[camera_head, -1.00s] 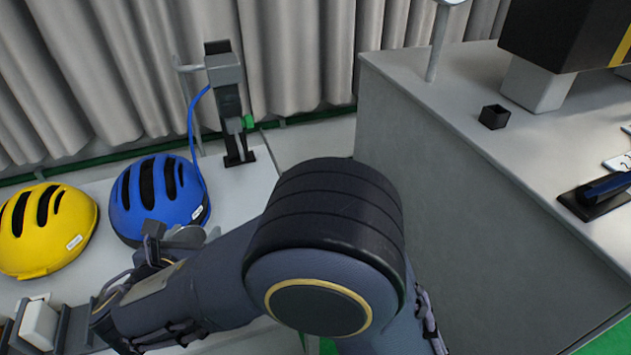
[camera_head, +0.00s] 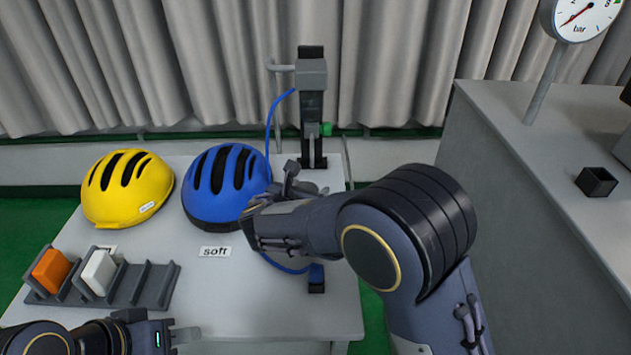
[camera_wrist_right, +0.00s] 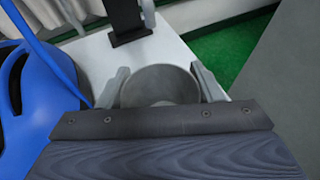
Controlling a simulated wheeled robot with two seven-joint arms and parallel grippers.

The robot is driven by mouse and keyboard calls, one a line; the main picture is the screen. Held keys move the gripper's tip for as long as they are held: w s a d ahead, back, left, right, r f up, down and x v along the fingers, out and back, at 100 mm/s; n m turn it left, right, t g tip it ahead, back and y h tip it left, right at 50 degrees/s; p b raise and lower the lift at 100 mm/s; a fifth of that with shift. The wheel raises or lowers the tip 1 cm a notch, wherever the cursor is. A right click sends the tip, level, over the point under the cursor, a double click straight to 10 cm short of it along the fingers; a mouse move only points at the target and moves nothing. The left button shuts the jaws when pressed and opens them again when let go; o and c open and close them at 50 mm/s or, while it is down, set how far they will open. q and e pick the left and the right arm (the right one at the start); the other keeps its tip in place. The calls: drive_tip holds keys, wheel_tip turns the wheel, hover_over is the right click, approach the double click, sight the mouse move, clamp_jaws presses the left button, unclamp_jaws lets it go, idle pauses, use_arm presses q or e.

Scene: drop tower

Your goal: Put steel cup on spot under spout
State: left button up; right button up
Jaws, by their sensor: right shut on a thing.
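The steel cup (camera_wrist_right: 160,84) is a round grey cup seen from above in the right wrist view, between the two fingers of my right gripper (camera_head: 288,186). The gripper is shut on it. In the head view the cup is hard to make out among the grey fingers. The dark stand with a grey head and side spout (camera_head: 312,75) rises behind the gripper. Its foot (camera_wrist_right: 129,34) shows just beyond the cup in the wrist view. The spot under the spout cannot be made out. My left gripper (camera_head: 185,335) is at the bottom left edge, its jaw gap unclear.
A blue helmet (camera_head: 222,185) stands close left of my right gripper, a yellow one (camera_head: 128,188) further left. A grey rack (camera_head: 145,283) holds orange and white blocks. A blue hose (camera_head: 270,125) hangs beside the stand. A higher grey counter (camera_head: 530,200) is at right.

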drive_tip(key=shift+w+d, duration=0.2)
drive_tip(key=shift+w, duration=0.35)
drive_tip(key=w, duration=0.1)
drive_tip(key=w+d, duration=0.1)
drive_tip(key=shift+w+d, duration=0.15)
drive_tip(key=shift+w, duration=0.2)
drive_tip(key=shift+w+f, duration=0.3)
drive_tip(key=shift+f, duration=0.5)
drive_tip(key=shift+r, duration=0.1)
drive_tip(key=shift+f, duration=0.25)
drive_tip(key=o, duration=1.1)
drive_tip(key=shift+r, duration=0.15)
